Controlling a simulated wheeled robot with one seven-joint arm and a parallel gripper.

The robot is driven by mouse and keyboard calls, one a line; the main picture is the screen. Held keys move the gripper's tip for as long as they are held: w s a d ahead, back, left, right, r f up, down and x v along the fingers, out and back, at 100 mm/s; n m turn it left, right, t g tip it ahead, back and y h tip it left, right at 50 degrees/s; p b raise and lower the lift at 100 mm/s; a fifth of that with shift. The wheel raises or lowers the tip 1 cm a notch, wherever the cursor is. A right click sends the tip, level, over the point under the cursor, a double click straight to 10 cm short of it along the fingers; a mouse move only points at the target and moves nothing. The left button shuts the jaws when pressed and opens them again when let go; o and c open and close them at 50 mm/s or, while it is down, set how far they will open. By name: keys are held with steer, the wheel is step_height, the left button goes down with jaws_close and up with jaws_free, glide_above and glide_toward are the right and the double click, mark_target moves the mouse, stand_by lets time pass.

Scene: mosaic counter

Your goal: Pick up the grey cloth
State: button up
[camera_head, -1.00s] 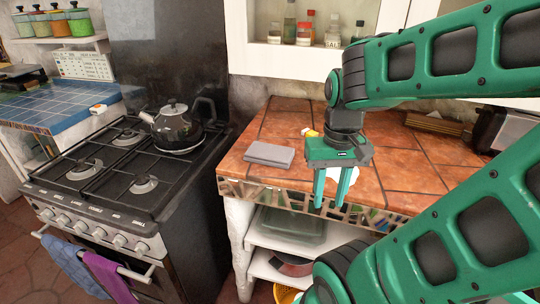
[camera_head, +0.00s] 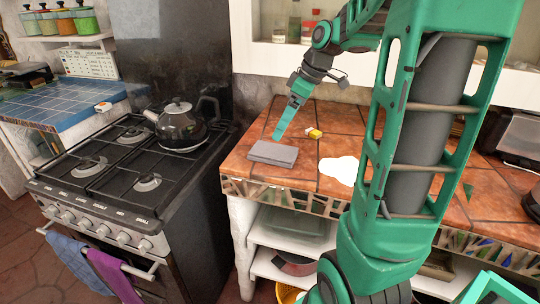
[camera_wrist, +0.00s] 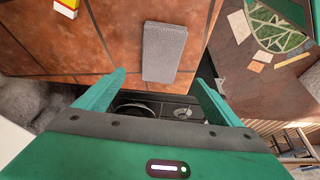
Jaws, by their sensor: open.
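The grey cloth (camera_head: 273,153) lies folded flat as a small rectangle on the tiled counter, near its front left edge. It also shows in the wrist view (camera_wrist: 164,52), beyond the fingertips and roughly in line with the space between them. My gripper (camera_head: 278,136) is above the counter just behind the cloth, with its fingers pointing down. In the wrist view my gripper (camera_wrist: 160,80) has its two green fingers spread wide with nothing between them. From the head view I cannot tell whether a fingertip touches the counter.
A yellow and white item (camera_head: 314,133) and a white flat patch (camera_head: 339,169) lie right of the cloth. The stove (camera_head: 115,185) with a kettle (camera_head: 180,127) stands left of the counter. Bottles (camera_head: 308,27) stand on a shelf behind my arm.

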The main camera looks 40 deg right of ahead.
mark_target(272, 149)
steer(key=x, duration=1)
steer(key=shift+f, duration=0.25)
steer(key=c, duration=1.2)
